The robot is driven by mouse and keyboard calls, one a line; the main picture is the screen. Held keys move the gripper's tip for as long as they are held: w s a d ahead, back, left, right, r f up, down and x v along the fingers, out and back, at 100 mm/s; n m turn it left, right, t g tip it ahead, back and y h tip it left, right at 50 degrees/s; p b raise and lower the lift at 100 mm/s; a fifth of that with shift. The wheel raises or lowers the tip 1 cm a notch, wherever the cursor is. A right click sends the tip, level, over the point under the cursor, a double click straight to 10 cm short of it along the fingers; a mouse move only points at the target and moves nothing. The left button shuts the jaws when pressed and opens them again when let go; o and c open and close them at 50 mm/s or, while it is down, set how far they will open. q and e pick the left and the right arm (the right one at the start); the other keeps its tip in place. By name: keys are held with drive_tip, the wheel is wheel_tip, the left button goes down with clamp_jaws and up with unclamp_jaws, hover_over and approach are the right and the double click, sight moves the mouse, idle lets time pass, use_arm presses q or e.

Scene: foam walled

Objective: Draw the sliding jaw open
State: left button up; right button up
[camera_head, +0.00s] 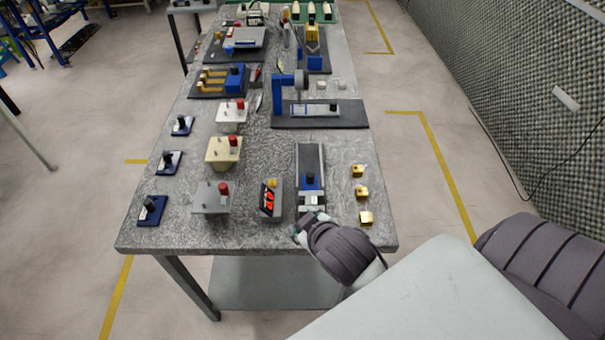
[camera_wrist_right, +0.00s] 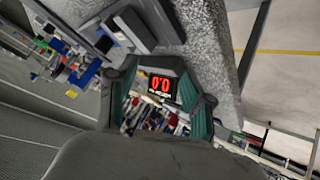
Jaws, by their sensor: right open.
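A grey rail device (camera_head: 311,165) lies near the front edge of the table in the head view. A blue block with a black knob (camera_head: 310,182) sits on it, with light metal jaw pieces (camera_head: 312,200) at its near end. My right gripper (camera_head: 306,222) is at the device's near end, by the table's front edge. It is open with nothing visibly held; its fingers show in the right wrist view (camera_wrist_right: 158,108). Whether it touches the device cannot be told. A red-digit display (camera_head: 271,198) stands left of the rail and shows between the fingers in the wrist view (camera_wrist_right: 161,86). My left gripper is out of view.
Several small brass blocks (camera_head: 361,192) lie right of the rail. Plates with red knobs (camera_head: 212,197) and blue bases with black knobs (camera_head: 152,210) stand to the left. A blue-post fixture (camera_head: 320,115) is behind the rail. A mesh wall (camera_head: 505,70) runs along the right.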

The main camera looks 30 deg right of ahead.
drive_tip(key=w+a+r+n+t+y, duration=0.3)
drive_tip(key=w+r+n+t, duration=0.3)
drive_tip(key=r, duration=0.4)
drive_tip(key=w+a+r+n+t+y, duration=0.3)
drive_tip(key=w+r+n+t, duration=0.15)
drive_tip(key=w+r, duration=0.45)
drive_tip(key=s+a+r+n+g+y, duration=0.2)
drive_tip(key=a+r+n+y, duration=0.4)
drive_tip(key=n+y, duration=0.45)
drive_tip(key=n+g+h, duration=1.5)
drive_tip(key=g, duration=0.3)
approach(310, 174)
wheel_tip(310, 174, down, 9)
drive_tip(key=p, duration=0.3)
drive_tip(key=shift+d+r, duration=0.1)
drive_tip(key=shift+r, duration=0.05)
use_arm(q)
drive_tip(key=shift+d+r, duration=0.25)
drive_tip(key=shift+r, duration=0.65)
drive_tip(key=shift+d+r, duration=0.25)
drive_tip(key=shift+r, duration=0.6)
use_arm(e)
drive_tip(key=shift+f, duration=0.7)
